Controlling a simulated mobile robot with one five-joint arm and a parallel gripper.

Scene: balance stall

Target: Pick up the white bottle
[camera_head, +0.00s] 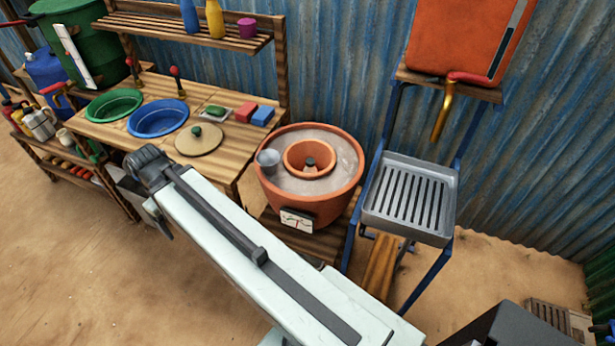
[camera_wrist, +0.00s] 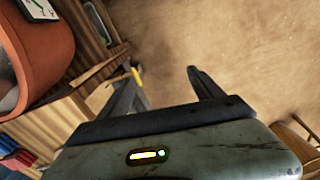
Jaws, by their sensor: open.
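I cannot make out a white bottle in either view. A blue bottle (camera_head: 189,16) and a yellow bottle (camera_head: 215,18) stand on the upper wooden shelf in the head view. My gripper (camera_wrist: 165,85) is open in the wrist view.
The wooden counter (camera_head: 98,132) holds a green basin (camera_head: 113,105), a blue basin (camera_head: 158,118) and a round lid (camera_head: 198,140). A large clay pot (camera_head: 310,210) stands right of it. A slatted metal tray (camera_head: 378,210) is further right.

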